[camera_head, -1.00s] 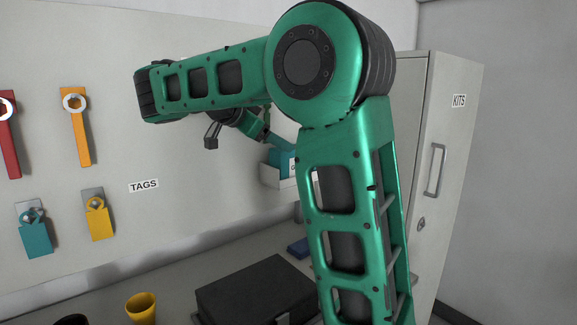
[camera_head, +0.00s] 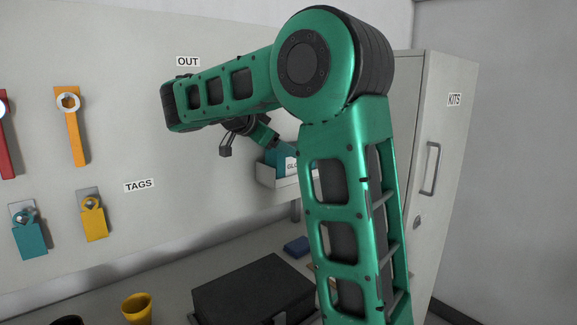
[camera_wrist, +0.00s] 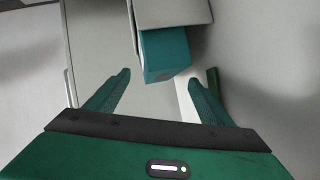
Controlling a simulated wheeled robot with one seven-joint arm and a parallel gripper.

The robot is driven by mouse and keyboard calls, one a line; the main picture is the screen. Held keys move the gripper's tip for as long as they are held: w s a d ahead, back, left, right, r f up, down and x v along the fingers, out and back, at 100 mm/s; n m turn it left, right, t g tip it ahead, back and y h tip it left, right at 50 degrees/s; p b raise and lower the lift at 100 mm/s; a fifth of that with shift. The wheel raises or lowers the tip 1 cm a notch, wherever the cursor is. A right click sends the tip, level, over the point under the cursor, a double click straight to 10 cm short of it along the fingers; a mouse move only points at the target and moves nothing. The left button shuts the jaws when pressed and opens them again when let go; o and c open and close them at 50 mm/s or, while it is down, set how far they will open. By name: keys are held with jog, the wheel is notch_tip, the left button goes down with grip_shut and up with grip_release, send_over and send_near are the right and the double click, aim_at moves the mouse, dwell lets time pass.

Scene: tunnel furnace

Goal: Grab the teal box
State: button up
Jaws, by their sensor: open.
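The teal box (camera_head: 279,158) stands in a pale wall holder (camera_head: 282,178) with a partly hidden label, left of my upright arm link in the head view. In the wrist view the teal box (camera_wrist: 165,52) is at the upper middle, next to the holder's pale wall (camera_wrist: 172,12). My gripper (camera_wrist: 160,88) is open and empty. Its two green fingers lie below the box in that picture, apart from it. In the head view my gripper (camera_head: 275,143) is close to the box, partly hidden by my arm.
A black case (camera_head: 255,290), a blue block (camera_head: 297,246) and a yellow cup (camera_head: 138,308) are on the bench below. Teal and yellow tags (camera_head: 93,217) hang on the wall at left. A tall cabinet (camera_head: 440,160) marked KITS stands at right.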

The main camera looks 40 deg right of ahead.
aim_at(291, 162)
jog(key=x, duration=0.4)
jog(key=shift+f, duration=0.1)
jog(key=c, duration=1.4)
